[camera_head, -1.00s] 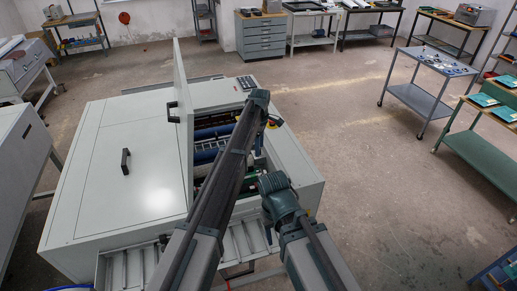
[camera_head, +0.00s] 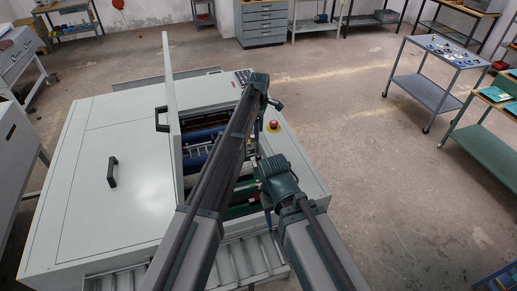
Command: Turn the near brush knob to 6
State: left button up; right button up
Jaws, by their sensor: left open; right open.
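The plate processor (camera_head: 95,200) is a large pale grey machine with its lid (camera_head: 172,110) standing upright. Its open bay shows blue rollers (camera_head: 197,160) and green parts (camera_head: 238,211) at the near end. I cannot make out the near brush knob or its setting; my arms cover much of the bay's right side. My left gripper (camera_head: 276,103) is at the far right of the bay, above the machine's right edge, small and open. My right gripper (camera_head: 268,215) is mostly hidden below its wrist, over the near right part of the bay; it is open with nothing visible in it.
A red button (camera_head: 273,125) on a yellow base sits on the machine's right top, near my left gripper. A keypad (camera_head: 243,76) is at the far corner. A slatted tray (camera_head: 240,262) juts out at the near side. Open floor (camera_head: 400,200) lies to the right.

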aim_at(258, 155)
pick_arm(q)
jog(key=f+b, duration=1.3)
jog(key=b, duration=0.1)
jog(key=shift+s+a+f, duration=0.1)
jog(key=shift+s+f, duration=0.15)
jog(key=shift+f, duration=0.1)
grip_shut()
